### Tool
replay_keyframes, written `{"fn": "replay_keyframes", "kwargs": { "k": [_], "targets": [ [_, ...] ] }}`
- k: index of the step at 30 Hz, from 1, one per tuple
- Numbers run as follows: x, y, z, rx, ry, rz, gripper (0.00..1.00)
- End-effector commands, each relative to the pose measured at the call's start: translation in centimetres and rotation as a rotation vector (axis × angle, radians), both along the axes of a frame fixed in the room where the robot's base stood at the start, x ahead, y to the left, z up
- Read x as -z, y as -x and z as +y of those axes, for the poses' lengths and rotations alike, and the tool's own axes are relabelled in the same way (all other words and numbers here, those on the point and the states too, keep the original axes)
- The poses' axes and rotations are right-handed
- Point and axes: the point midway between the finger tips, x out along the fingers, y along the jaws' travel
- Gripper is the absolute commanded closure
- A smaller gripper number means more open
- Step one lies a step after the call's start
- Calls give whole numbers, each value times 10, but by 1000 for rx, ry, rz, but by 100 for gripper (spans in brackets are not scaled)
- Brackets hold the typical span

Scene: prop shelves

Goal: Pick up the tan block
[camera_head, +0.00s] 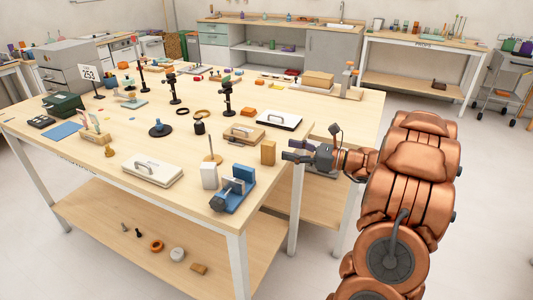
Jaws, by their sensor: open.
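An upright tan block (268,153) stands on the wooden table near its right edge. My gripper (287,150) is just right of the block in the picture, with its fingers pointing left toward it. The gripper is open and nothing shows between its fingers. A small gap seems to lie between the fingertips and the block, but the depth is hard to judge. My copper-coloured arm comes in from the right.
A blue vise (235,194) and a white block (209,176) stand left of the tan block. A tan case with a handle (244,134) and a white-lidded case (279,121) lie behind it. The wooden table (110,170) has many small items and a lower shelf.

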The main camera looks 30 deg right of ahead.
Motion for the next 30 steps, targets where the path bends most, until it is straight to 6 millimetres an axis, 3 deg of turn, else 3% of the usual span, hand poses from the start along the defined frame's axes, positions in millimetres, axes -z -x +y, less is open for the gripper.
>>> {"fn": "replay_keyframes", "kwargs": {
  "k": [22,30],
  "targets": [
    [-3,-53,44,-4,2,3,40],
    [-3,-58,47,-1,2,1,40]
  ]
}}
